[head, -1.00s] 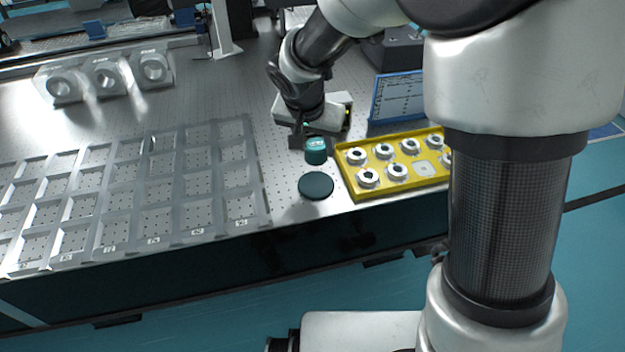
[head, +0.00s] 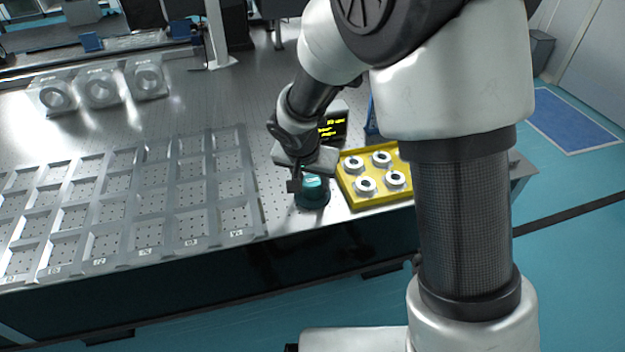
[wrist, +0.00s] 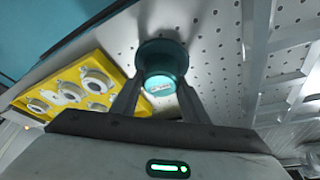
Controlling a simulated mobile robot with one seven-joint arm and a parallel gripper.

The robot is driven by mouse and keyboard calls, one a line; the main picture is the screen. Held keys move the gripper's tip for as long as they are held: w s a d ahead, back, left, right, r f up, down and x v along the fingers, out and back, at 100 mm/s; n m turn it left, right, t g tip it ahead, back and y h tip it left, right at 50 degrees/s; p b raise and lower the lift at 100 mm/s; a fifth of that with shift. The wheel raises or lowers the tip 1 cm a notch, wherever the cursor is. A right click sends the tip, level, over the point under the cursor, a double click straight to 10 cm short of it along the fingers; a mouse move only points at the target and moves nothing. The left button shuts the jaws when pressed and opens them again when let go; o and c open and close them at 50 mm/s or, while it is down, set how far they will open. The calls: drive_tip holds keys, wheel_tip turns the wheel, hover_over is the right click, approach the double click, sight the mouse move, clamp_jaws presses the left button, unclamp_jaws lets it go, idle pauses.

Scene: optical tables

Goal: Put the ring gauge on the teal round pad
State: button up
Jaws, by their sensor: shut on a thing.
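My gripper (head: 304,180) is shut on a teal cylindrical piece (head: 314,187), which carries a pale label. The piece also shows between the fingers in the wrist view (wrist: 161,81). No bore shows, so I cannot tell by shape whether it is the ring gauge. The dark teal round pad (head: 312,205) lies directly beneath it, mostly covered. In the wrist view the pad's wider dark disc (wrist: 158,50) shows around the piece. The piece is over the pad; I cannot tell whether it touches.
A yellow tray (head: 352,201) with several silver rings stands close on the right. A grey compartment rack (head: 258,215) lies to the left. Grey blocks with round openings (head: 102,88) stand at the back left. A small display with yellow text (head: 332,126) is behind my gripper. The table's front edge is near.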

drive_tip(key=o, duration=1.3)
drive_tip(key=shift+o, duration=0.2)
drive_tip(key=shift+r+p, duration=0.35)
drive_tip(key=shift+r, duration=0.15)
drive_tip(key=p+v, duration=0.2)
drive_tip(key=v, duration=0.9)
drive_tip(key=s+d+r+n, duration=0.1)
drive_tip(key=s+d+r, duration=0.8)
drive_tip(key=d+r, duration=0.25)
drive_tip(key=s+d+r+n+t+y, duration=0.1)
drive_tip(key=s+d+n, duration=0.25)
drive_tip(key=s, duration=0.65)
wheel_tip(320, 180, up, 16)
drive_tip(key=p, duration=1.5)
drive_tip(key=shift+d+m+p, duration=0.3)
drive_tip(key=shift+d+m, duration=0.05)
drive_tip(key=shift+m, duration=0.1)
